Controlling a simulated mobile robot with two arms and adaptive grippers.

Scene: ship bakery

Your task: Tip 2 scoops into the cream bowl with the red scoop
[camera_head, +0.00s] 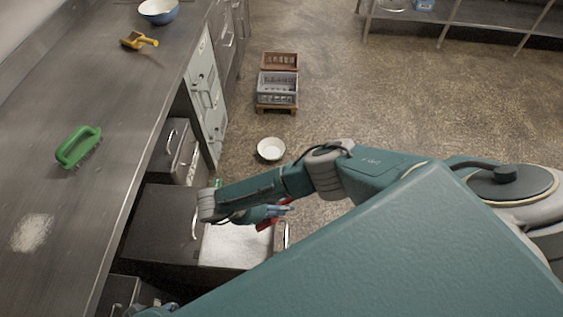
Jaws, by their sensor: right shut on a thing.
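My right gripper (276,212) is shut on the red scoop (266,224), of which only small red parts show beside the fingers. The gripper and the scoop are over an open bin (193,222) with white powder (236,243) in it. I cannot tell whether the scoop touches the powder or holds any. A cream bowl (271,149) stands on the floor beyond the bin, apart from the gripper; its inside looks pale. My left gripper is not in view.
Crates (277,86) stand on the floor beyond the bowl. The floor to the right is open.

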